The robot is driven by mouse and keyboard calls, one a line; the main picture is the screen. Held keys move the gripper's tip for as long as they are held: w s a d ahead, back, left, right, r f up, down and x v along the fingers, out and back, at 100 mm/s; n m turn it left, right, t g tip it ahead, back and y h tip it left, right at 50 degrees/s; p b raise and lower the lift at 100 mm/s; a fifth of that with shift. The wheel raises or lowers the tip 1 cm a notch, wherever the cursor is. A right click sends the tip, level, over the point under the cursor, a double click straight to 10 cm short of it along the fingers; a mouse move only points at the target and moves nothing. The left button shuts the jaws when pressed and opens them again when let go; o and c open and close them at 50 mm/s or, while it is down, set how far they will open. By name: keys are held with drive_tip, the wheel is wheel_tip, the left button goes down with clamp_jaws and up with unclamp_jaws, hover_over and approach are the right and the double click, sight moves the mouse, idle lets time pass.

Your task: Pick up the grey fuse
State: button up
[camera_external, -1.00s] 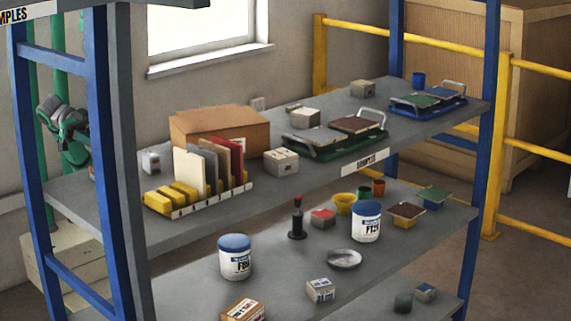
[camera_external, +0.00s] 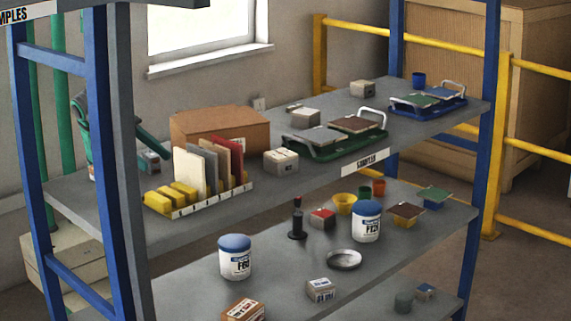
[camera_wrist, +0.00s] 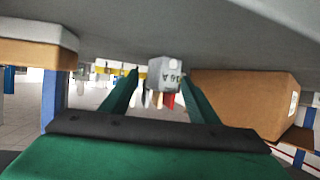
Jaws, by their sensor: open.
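The grey fuse is a small grey block (camera_external: 150,161) near the left end of the middle shelf, left of the tile rack. My green gripper (camera_wrist: 161,82) is open and empty, with one finger at each side of the fuse in that view. The fuse seems to lie just ahead of the fingertips; I cannot tell whether they touch it. In the external view, my gripper (camera_external: 153,142) reaches in from behind the blue and grey posts, which hide part of it.
A brown cardboard box (camera_external: 220,128) stands close to the fuse, and it fills the right of the wrist view (camera_wrist: 240,98). The yellow tile rack (camera_external: 205,201) with upright tiles is just right of the fuse. The shelf's left front (camera_external: 170,232) is bare.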

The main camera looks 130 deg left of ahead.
sight(159, 164)
drive_tip(key=shift+x, duration=2.4)
drive_tip(key=shift+d+r, duration=0.1)
drive_tip(key=shift+r, duration=0.1)
clamp_jaws()
